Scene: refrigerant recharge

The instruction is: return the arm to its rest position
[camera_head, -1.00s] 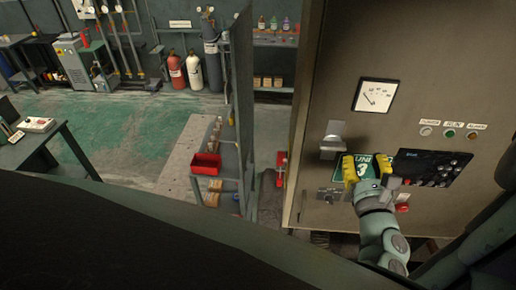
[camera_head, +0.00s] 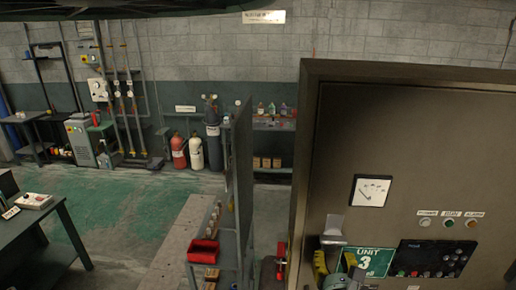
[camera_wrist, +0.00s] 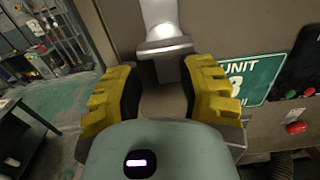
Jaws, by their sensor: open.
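My gripper (camera_head: 334,268) is at the lower edge of the head view, in front of the brown cabinet (camera_head: 425,135). In the wrist view my gripper (camera_wrist: 158,95) has its two yellow-and-black fingers apart, with nothing between them. A metal handle (camera_wrist: 163,30) on the cabinet front lies just beyond the fingertips; I cannot tell whether they touch it. The handle also shows in the head view (camera_head: 334,232), above the gripper. The green UNIT 3 sign (camera_wrist: 252,78) is right of the fingers. Most of my arm is out of view.
A gauge (camera_head: 370,190) and a dark control panel (camera_head: 437,259) are on the cabinet. A shelf with a red bin (camera_head: 203,252) stands to its left. A dark table (camera_head: 35,222) is at far left. Green floor (camera_head: 120,212) between is open.

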